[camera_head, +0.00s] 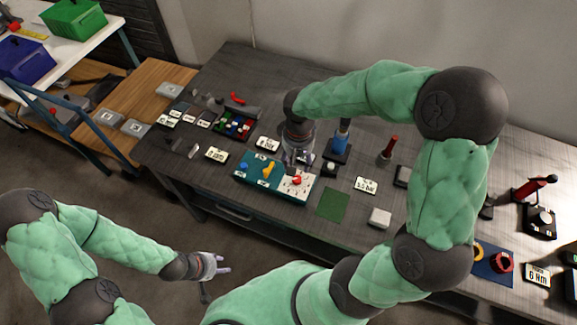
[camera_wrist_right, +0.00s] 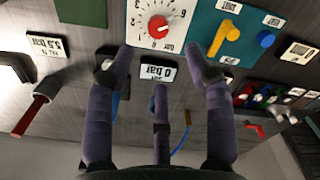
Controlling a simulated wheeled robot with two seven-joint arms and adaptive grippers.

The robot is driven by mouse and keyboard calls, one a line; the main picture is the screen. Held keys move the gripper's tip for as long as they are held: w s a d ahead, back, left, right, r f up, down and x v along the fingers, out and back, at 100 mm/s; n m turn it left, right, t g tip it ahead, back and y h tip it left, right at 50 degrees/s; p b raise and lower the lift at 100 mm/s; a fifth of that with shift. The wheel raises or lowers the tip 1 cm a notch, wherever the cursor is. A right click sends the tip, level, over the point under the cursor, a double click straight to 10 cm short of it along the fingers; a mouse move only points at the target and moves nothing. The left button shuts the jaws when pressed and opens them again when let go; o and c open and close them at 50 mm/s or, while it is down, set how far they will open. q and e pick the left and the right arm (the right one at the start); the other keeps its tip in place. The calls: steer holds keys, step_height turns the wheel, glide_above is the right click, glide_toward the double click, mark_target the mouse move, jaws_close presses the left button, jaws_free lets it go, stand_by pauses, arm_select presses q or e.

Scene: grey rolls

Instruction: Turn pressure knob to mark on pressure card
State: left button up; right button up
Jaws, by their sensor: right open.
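The red pressure knob (camera_wrist_right: 158,26) sits on a white numbered dial at one end of a teal panel (camera_head: 248,183); it also shows in the head view (camera_head: 297,181). A small display reading 0 bar (camera_wrist_right: 157,72) is beside the dial. The pressure card (camera_head: 366,185) lies on the table right of the panel; in the right wrist view (camera_wrist_right: 47,46) it appears upside down and seems to read 5.5 bar. My right gripper (camera_wrist_right: 158,62) is open and empty above the panel, its fingers apart from the knob. My left gripper (camera_head: 225,263) is open and empty, in front of the table.
A yellow lever (camera_wrist_right: 224,38) and a blue knob (camera_wrist_right: 266,39) share the panel. A green mat (camera_head: 332,205) lies right of it. A blue-bodied device (camera_head: 340,142) and a red-handled tool (camera_head: 389,149) stand behind. Several cards and small parts lie to the left.

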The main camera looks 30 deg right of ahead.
mark_target(297, 178)
step_height(297, 178, down, 10)
steer(key=b, duration=0.3)
steer(key=shift+s+f, duration=0.1)
steer(key=shift+f, duration=0.15)
jaws_close()
